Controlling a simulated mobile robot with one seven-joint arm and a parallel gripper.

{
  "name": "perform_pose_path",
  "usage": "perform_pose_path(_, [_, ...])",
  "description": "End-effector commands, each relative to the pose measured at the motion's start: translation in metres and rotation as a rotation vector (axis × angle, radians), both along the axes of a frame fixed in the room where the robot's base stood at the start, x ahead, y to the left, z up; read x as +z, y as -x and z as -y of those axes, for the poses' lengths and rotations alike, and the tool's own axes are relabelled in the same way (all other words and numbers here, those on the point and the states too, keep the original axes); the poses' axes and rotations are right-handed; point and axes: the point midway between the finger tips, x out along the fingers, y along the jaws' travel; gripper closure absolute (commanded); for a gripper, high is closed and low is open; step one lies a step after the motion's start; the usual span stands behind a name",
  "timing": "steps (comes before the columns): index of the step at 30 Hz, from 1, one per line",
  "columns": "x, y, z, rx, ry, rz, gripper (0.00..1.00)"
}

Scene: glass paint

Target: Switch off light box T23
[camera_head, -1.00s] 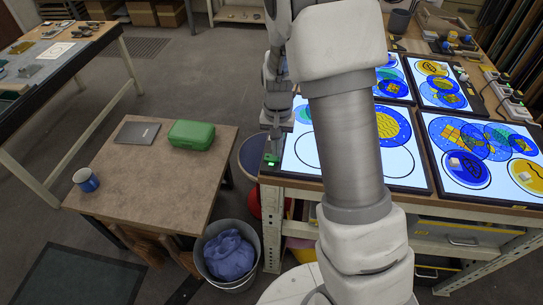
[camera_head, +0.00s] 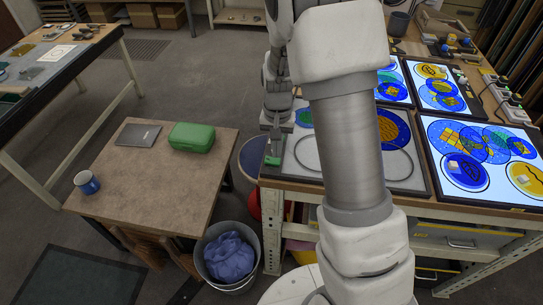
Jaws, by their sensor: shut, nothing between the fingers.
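The near-left light box (camera_head: 306,157) lies on the workbench, partly hidden behind my arm. Its panel is grey and unlit, with circles and coloured pieces on it. I cannot read any label, so I cannot tell whether it is T23. A small green switch (camera_head: 272,161) sits at its left corner, at the bench edge. My gripper (camera_head: 274,148) is shut and empty, pointing down right at this switch. I cannot tell whether the fingertips still touch it.
The near-right light box (camera_head: 432,176) and the far-right one (camera_head: 466,112) are lit, as is one behind my arm. A side table (camera_head: 150,190) holds a green case (camera_head: 191,137), a laptop-like grey slab (camera_head: 137,135) and a blue mug (camera_head: 86,182). A bucket (camera_head: 229,283) stands below.

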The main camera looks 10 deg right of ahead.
Motion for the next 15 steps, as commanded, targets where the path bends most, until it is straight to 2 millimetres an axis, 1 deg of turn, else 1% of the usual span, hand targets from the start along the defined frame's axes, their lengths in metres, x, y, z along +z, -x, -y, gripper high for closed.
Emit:
perform_pose_path(1, [0.008,0.0,0.0,0.0,0.0,0.0,1.0])
perform_pose_path(15, [0.045,0.0,0.0,0.0,0.0,0.001,1.0])
